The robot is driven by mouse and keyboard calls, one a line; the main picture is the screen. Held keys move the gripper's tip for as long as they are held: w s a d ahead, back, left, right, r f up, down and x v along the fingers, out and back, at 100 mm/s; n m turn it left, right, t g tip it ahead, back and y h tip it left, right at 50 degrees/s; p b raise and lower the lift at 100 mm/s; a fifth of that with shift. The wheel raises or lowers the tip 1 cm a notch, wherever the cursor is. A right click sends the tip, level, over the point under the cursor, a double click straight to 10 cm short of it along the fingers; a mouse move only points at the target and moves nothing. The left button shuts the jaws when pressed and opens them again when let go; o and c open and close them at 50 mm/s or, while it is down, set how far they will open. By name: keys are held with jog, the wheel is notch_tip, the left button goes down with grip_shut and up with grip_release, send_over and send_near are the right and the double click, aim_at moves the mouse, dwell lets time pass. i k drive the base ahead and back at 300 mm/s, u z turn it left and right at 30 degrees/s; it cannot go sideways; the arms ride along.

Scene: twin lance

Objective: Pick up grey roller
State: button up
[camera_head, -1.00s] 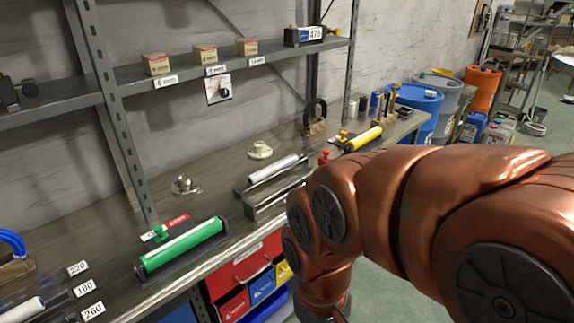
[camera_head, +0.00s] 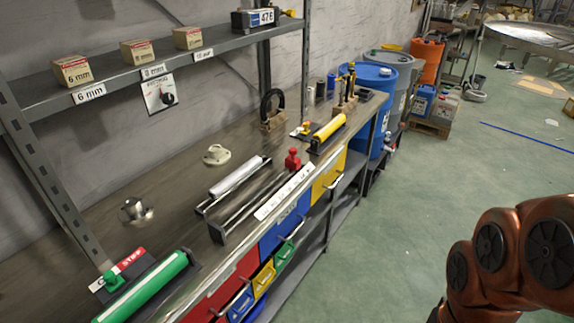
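The light grey roller (camera_head: 237,175) lies in a dark cradle on the bench top, in the middle of the head view. A green roller (camera_head: 150,291) lies at the lower left, and a yellow roller (camera_head: 328,131) lies farther back to the right. My copper-coloured arm shows at the lower right, over the floor and well apart from the bench. My gripper is outside the view, so its fingers cannot be seen.
A dark empty-looking rack (camera_head: 258,203) stands beside the grey roller, with a red knob (camera_head: 292,159) behind it. A shelf (camera_head: 110,82) with small boxes hangs above the bench. Coloured drawers (camera_head: 284,230) sit below. Blue barrels (camera_head: 368,90) stand at the back.

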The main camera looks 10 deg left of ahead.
aim_at(217, 191)
jog(key=z, duration=0.05)
jog(key=i, duration=1.55)
jog(key=u, duration=3.45)
